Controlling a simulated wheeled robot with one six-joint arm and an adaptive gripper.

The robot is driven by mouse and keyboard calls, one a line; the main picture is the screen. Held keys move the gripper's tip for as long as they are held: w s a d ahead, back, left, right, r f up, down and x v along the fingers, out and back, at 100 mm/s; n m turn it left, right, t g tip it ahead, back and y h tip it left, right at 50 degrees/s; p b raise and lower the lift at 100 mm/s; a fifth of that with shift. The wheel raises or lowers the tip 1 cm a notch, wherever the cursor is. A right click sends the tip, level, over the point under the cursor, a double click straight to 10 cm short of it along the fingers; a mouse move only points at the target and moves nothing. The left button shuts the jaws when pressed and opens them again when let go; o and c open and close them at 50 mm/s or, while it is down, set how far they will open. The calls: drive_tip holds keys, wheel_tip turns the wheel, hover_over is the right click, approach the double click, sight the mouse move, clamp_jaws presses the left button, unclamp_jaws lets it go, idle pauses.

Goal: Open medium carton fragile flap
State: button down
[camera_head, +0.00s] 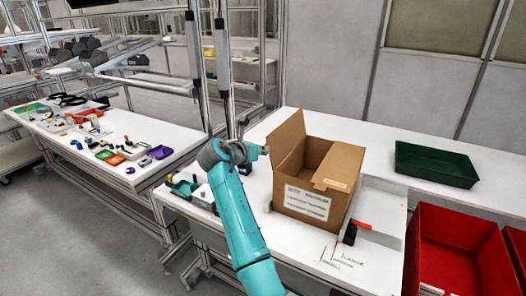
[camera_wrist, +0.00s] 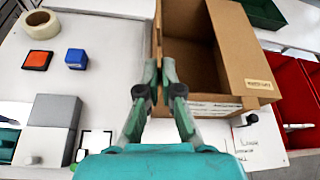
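The brown carton (camera_head: 306,217) stands on the white table with its top partly uncovered; it also shows in the wrist view (camera_wrist: 216,98). Its left flap (camera_head: 287,138) stands up, and in the wrist view it is a thin brown edge (camera_wrist: 158,30). A right-hand flap (camera_head: 338,170) with a small tan label lies partly over the top; the label (camera_wrist: 258,84) also shows in the wrist view, its print too small to read surely. My gripper (camera_wrist: 159,70) is at the left flap, its fingers close together, apparently on either side of it. The fingertips are unclear in the head view.
A green tray (camera_head: 436,165) lies at the back right, with red bins (camera_head: 455,250) at the right. An orange-and-black tool (camera_head: 352,232) lies by the carton. Tape (camera_wrist: 38,25), a blue cube (camera_wrist: 76,59) and grey boxes (camera_wrist: 48,130) stand left of the gripper.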

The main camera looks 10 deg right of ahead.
drive_tip(key=shift+f, duration=0.1)
drive_tip(key=c, duration=1.4)
unclamp_jaws()
drive_tip(key=shift+o, duration=0.2)
drive_tip(key=v, duration=1.2)
